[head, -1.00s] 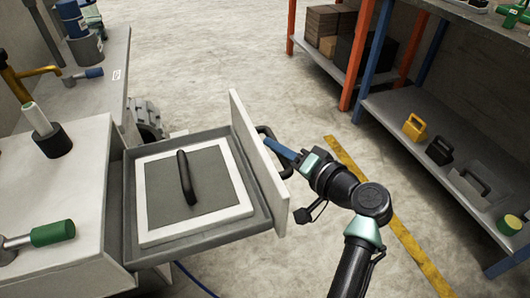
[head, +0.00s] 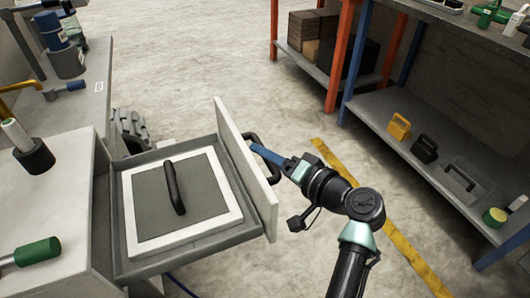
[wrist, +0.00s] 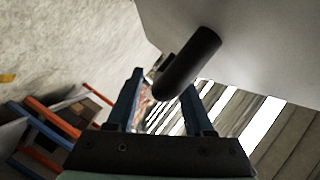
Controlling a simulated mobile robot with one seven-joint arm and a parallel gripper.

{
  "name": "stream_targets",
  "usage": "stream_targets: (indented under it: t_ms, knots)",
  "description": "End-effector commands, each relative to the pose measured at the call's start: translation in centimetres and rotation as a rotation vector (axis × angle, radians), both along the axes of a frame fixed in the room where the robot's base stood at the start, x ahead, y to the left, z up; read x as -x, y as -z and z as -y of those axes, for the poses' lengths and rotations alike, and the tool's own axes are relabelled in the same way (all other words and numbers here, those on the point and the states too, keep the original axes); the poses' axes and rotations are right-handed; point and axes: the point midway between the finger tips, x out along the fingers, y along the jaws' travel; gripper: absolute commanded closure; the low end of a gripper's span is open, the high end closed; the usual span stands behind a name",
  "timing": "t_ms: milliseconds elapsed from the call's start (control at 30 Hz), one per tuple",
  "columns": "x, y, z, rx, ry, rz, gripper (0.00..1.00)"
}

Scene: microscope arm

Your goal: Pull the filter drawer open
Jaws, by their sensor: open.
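The filter drawer (head: 118,232) is pulled out from the white cabinet (head: 50,215). Inside it lies a white-framed grey filter panel (head: 145,205) with a black handle on top. The drawer's white front (head: 243,165) carries a black bar handle (head: 270,170) on its outer face. My gripper (head: 262,152) is at this handle, coming from the right. In the wrist view the black handle (wrist: 188,62) lies between and beyond the two open blue fingers (wrist: 158,100). I cannot tell whether a finger touches it.
A shelf rack (head: 420,150) with yellow, black and grey boxes stands at the right. A workbench (head: 95,75) with blue containers is at the upper left. The floor (head: 210,60) beyond the drawer is clear. A yellow line (head: 405,255) crosses the floor.

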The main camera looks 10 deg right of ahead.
Motion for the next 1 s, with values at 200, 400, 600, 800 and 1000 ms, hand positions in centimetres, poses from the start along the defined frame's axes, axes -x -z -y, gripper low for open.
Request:
stream_targets:
  t_ms: [200,400,600,800,1000]
  knots:
    - [3.7,-1.2,2.7,0.001,0.006,-0.001,0.48]
    - [7.0,-2.1,5.1,0.0,0.005,-0.001,0.48]
    - [9.1,-2.5,6.4,-0.001,0.002,0.0,0.48]
    - [9.6,-2.6,6.8,0.0,0.001,0.0,0.48]
    - [9.6,-2.5,6.7,0.0,0.001,0.0,0.48]
